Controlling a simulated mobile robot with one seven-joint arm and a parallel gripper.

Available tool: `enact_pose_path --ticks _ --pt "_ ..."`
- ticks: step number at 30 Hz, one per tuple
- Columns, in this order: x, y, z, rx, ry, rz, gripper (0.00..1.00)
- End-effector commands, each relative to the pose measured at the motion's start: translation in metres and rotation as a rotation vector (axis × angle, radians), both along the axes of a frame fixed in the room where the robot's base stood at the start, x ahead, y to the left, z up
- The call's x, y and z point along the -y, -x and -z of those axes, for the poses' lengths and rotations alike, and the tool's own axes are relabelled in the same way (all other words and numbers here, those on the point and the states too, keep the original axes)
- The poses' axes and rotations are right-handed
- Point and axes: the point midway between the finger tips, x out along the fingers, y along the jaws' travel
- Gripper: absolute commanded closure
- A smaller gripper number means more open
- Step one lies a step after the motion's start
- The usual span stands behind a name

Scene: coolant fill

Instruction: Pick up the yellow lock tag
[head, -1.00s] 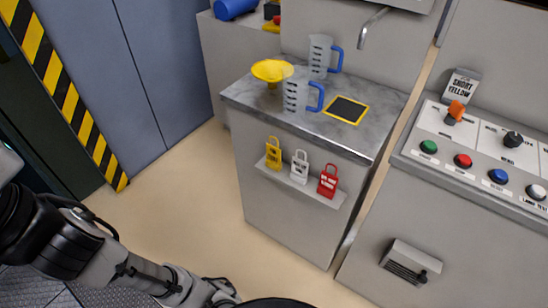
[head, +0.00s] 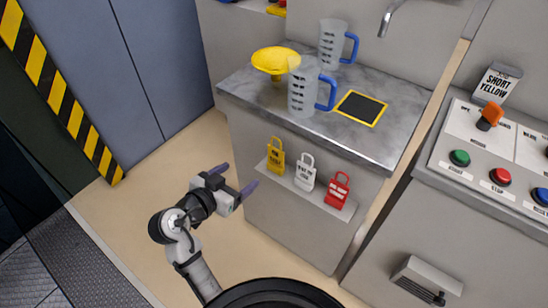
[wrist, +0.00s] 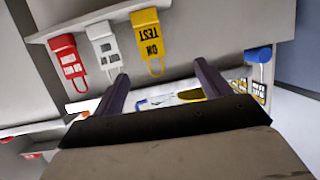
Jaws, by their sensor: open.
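The yellow lock tag (head: 276,155) stands at the left end of a small ledge on the front of the grey cabinet. The white tag (head: 305,172) and the red tag (head: 337,190) stand to its right. My gripper (head: 234,180) is open and empty, to the left of the yellow tag and a little below it in the head view, apart from it. In the wrist view, the yellow tag (wrist: 149,36) appears upside down, beyond and between my two purple fingers (wrist: 160,85). The white tag (wrist: 104,42) and red tag (wrist: 68,60) lie to its left there.
The ledge (head: 318,199) juts from the cabinet front. On the marble top (head: 375,140) are two clear jugs with blue handles (head: 304,88), a yellow funnel (head: 273,60) and a black pad with a yellow border (head: 360,107). A button panel (head: 470,150) stands at right. Open floor lies left.

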Motion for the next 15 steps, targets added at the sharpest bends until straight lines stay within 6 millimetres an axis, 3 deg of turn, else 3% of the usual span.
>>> enact_pose_path --ticks 5,15 --pt "0.019 -0.002 0.012 -0.02 0.003 0.062 0.24" --pt "0.052 -0.05 0.033 -0.019 0.003 0.056 0.24"
